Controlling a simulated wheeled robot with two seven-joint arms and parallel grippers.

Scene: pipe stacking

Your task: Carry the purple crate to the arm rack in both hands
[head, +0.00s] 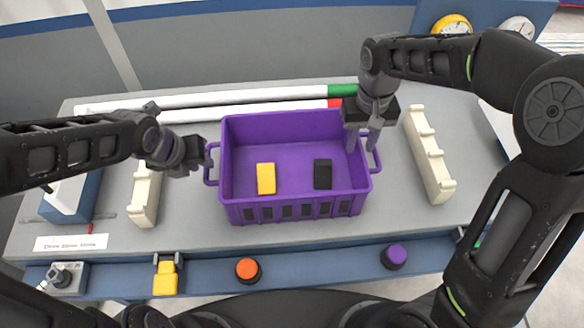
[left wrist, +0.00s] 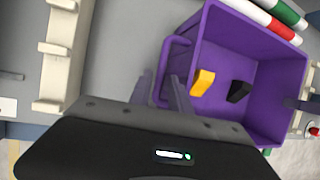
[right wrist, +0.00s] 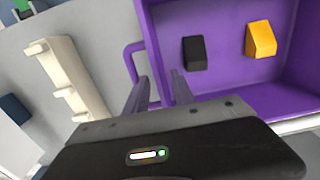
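The purple crate (head: 290,122) stands on the grey table with a loop handle at each end. It holds a yellow block (head: 265,178) and a black block (head: 322,174). My left gripper (head: 207,160) is at the crate's left handle (left wrist: 168,58); its fingers are apart, with the handle bar seeming to lie between them. My right gripper (head: 364,143) is above the crate's right end, fingers apart; they overlap the rim and right handle (right wrist: 130,62) in view. I cannot tell whether either gripper touches the crate. I cannot identify the arm rack for certain.
Two white pipes, one with a green end (head: 342,90) and one with a red end (head: 333,103), lie behind the crate. Cream notched racks stand left (head: 145,195) and right (head: 428,155). Orange (head: 248,268) and purple (head: 395,256) knobs line the front edge.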

